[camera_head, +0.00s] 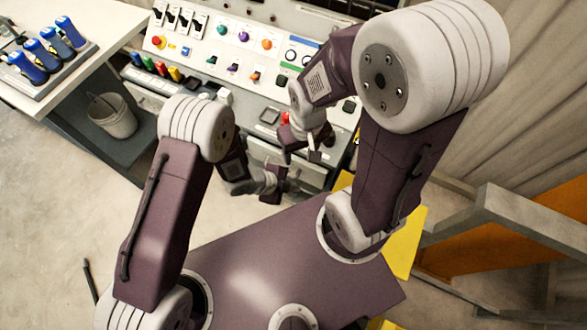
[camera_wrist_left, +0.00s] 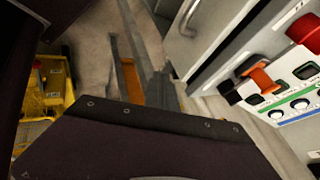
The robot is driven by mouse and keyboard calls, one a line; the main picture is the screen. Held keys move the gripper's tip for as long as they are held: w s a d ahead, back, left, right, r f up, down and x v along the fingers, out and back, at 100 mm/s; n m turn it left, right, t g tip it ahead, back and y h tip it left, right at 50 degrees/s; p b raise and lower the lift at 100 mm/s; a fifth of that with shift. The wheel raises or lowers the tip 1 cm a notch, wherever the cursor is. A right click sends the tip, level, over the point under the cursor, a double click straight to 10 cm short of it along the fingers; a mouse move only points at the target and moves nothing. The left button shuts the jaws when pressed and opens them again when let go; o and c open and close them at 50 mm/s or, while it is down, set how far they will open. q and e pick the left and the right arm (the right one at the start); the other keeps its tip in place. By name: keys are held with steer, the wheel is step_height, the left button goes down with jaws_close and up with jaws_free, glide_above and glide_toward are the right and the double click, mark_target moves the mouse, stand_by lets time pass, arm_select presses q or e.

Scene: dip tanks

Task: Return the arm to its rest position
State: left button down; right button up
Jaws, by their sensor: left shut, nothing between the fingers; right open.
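My left gripper (camera_head: 274,188) is the lower one in the head view. It is shut and empty, held in front of the lower part of the control console (camera_head: 223,58). My right gripper (camera_head: 308,150) is just above it in the picture, close to the console's front, and is open. The right arm is bent high, with its large white elbow at the upper right. The left arm is bent lower. In the left wrist view a dark purple surface fills the lower middle, and no fingertips can be made out.
The console carries switches, coloured knobs and a red button; an orange-red knob (camera_wrist_left: 262,80) shows in the left wrist view. A white bucket (camera_head: 112,117) stands below a side table (camera_head: 95,52) with several blue-handled tools. A grey frame (camera_head: 480,215) stands at right.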

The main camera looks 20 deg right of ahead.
arm_select(q)
steer(key=w+a+r+n+t, duration=0.2)
steer(key=w+a+r, duration=0.1)
steer(key=w+r, duration=0.4)
steer(key=w+a+r+n+t, duration=0.1)
steer(key=w+a+r+t, duration=0.15)
steer(key=w+r, duration=0.4)
steer(key=w+a+r+n+t+y, duration=0.25)
steer(key=w+a+r+n, duration=0.3)
steer(key=w+a, duration=0.35)
steer(key=s+a+r+n+y, duration=0.2)
steer(key=s+a+n, duration=0.3)
steer(key=a, duration=0.4)
steer(key=s+a+r+n+y, duration=0.25)
steer(key=a+n, duration=0.35)
steer(key=a, duration=0.3)
steer(key=s+f+n+g, duration=0.2)
steer(key=s+n+g, duration=0.1)
steer(key=s, duration=0.4)
steer(key=s+f+n+g, duration=0.2)
steer(key=s+f+n, duration=0.1)
steer(key=s+n, duration=0.2)
steer(key=shift+s+a+g, duration=0.2)
steer(key=shift+s+g, duration=0.2)
steer(key=shift+s, duration=0.6)
